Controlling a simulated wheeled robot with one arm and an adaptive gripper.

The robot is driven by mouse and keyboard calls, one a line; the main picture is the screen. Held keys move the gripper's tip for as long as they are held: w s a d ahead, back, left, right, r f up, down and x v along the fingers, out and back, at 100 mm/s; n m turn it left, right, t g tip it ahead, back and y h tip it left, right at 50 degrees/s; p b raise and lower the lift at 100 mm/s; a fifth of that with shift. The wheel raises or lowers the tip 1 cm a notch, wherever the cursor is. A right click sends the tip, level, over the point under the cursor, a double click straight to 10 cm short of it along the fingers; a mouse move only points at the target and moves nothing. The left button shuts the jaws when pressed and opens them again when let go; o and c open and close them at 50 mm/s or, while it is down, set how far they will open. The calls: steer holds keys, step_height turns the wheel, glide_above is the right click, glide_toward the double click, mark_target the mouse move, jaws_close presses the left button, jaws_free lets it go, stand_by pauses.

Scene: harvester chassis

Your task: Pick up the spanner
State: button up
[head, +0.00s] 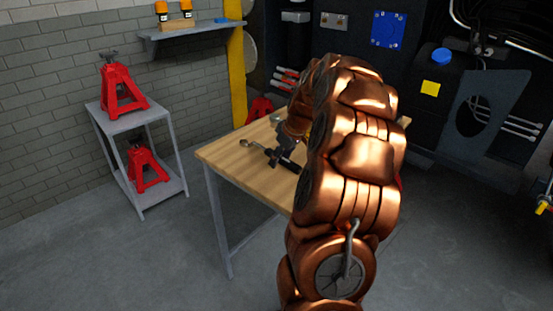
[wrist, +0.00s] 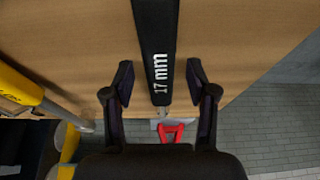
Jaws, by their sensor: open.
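The spanner has a black handle marked "17 mm" (wrist: 153,45) in the wrist view. Its narrow steel shank shows just below the handle. In the head view the spanner's silver end (head: 248,143) lies on the wooden table, and part of its handle is behind my arm. My gripper (wrist: 159,78) is open, with one finger on each side of the handle and a visible gap on both sides. In the head view my gripper (head: 284,152) is low over the table by the spanner, partly covered by my copper arm.
The wooden table (head: 228,156) has bare wood at its left corner. A grey side stand (head: 127,120) with red jack stands (head: 123,90) is to the left. The dark machine chassis (head: 345,40) is behind. A yellow and black object (wrist: 20,88) is at the wrist view's left.

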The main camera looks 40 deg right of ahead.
jaws_close()
stand_by(0.4)
